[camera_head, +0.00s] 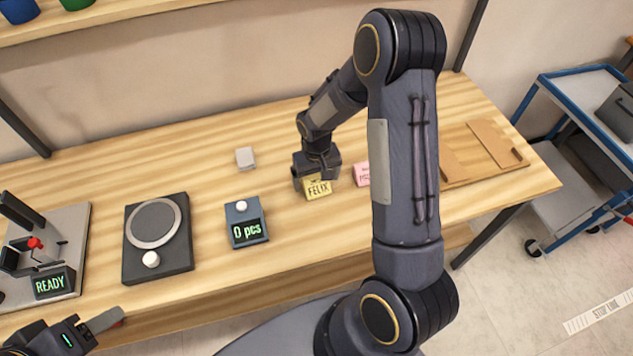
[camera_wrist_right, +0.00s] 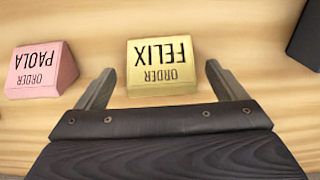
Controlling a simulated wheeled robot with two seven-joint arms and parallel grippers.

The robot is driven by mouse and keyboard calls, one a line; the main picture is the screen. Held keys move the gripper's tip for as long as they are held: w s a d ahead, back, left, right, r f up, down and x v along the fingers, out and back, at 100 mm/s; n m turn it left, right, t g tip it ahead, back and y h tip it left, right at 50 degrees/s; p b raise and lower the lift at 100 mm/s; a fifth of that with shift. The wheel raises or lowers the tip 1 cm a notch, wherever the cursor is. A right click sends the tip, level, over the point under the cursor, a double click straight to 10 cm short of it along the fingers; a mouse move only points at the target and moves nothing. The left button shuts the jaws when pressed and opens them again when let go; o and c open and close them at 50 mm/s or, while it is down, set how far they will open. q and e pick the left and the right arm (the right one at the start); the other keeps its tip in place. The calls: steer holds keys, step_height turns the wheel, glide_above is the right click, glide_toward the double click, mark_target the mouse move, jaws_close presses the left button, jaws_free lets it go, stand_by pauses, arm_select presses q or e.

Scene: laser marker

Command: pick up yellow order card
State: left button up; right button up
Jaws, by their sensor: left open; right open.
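The yellow order card (camera_head: 318,189) is a small block marked FELIX, standing on the wooden table right of the middle. In the right wrist view the yellow card (camera_wrist_right: 161,66) sits between the two open fingers of my right gripper (camera_wrist_right: 156,88). A gap shows on each side, and nothing is held. In the head view my right gripper (camera_head: 317,176) is just behind and above the card, partly covering it. My left gripper (camera_head: 104,322) is open and empty at the bottom left, in front of the table edge.
A pink order card (camera_head: 362,174) marked PAOLA stands beside the yellow one, partly hidden by my arm in the head view. A counter box (camera_head: 246,222) reading 0 pcs, a round-plate device (camera_head: 157,238), a white block (camera_head: 245,158) and a wooden tray (camera_head: 516,157) are also on the table.

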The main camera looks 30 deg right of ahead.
steer(key=shift+f, duration=0.8)
steer(key=c, duration=1.1)
steer(key=shift+o, duration=0.2)
steer(key=shift+r, duration=0.1)
